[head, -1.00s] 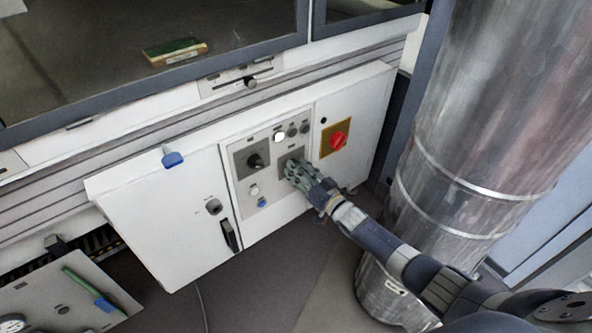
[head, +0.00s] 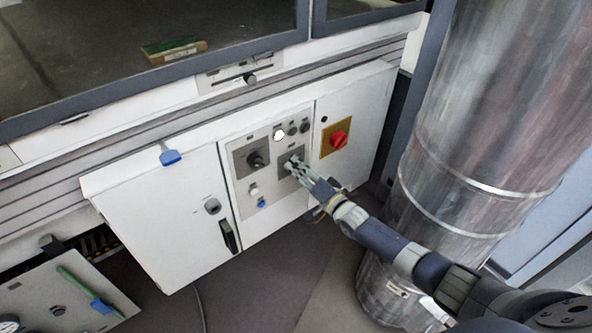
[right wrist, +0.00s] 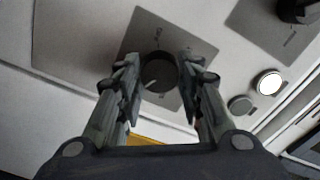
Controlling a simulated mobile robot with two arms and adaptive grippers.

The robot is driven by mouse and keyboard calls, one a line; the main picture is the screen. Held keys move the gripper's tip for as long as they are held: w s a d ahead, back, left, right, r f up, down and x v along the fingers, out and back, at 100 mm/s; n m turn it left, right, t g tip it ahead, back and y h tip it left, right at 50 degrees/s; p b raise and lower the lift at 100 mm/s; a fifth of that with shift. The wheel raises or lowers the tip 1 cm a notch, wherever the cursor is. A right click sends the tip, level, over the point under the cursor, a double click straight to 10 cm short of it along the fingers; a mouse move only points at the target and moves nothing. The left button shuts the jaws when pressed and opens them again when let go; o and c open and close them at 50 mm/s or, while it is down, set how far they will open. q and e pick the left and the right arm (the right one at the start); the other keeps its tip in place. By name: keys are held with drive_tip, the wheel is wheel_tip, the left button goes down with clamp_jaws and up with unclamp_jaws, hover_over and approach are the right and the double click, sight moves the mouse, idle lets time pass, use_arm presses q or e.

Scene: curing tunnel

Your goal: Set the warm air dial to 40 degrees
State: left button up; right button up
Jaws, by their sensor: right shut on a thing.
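Two dark round dials sit on grey square plates on the white control panel. My right gripper (head: 294,167) is at the right-hand dial, which shows between its fingers in the right wrist view (right wrist: 158,70). The fingers are shut on that dial, one on each side. A pale pointer line shows on its face, but the scale marks are too small to read. The left-hand dial (head: 256,160) stands free; it also shows at the top right of the right wrist view (right wrist: 297,9). I cannot read which dial is labelled warm air. My left gripper is not in view.
A lit white button (head: 279,134) and dark buttons sit above the dials. A red rotary switch (head: 339,140) on a yellow plate is to the right. A large metal duct (head: 470,130) stands close to my right arm.

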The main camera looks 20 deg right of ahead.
drive_tip(key=shift+w+r, duration=0.25)
drive_tip(key=shift+r, duration=0.35)
drive_tip(key=o, duration=1)
drive_tip(key=shift+o, duration=0.4)
drive_tip(key=shift+f, duration=0.15)
drive_tip(key=shift+s+f, duration=0.1)
drive_tip(key=shift+f, duration=0.05)
drive_tip(key=shift+s+d+f, duration=0.1)
drive_tip(key=shift+s+d, duration=0.05)
drive_tip(key=shift+s, duration=0.3)
drive_tip(key=v, duration=1.1)
drive_tip(key=shift+r, duration=0.35)
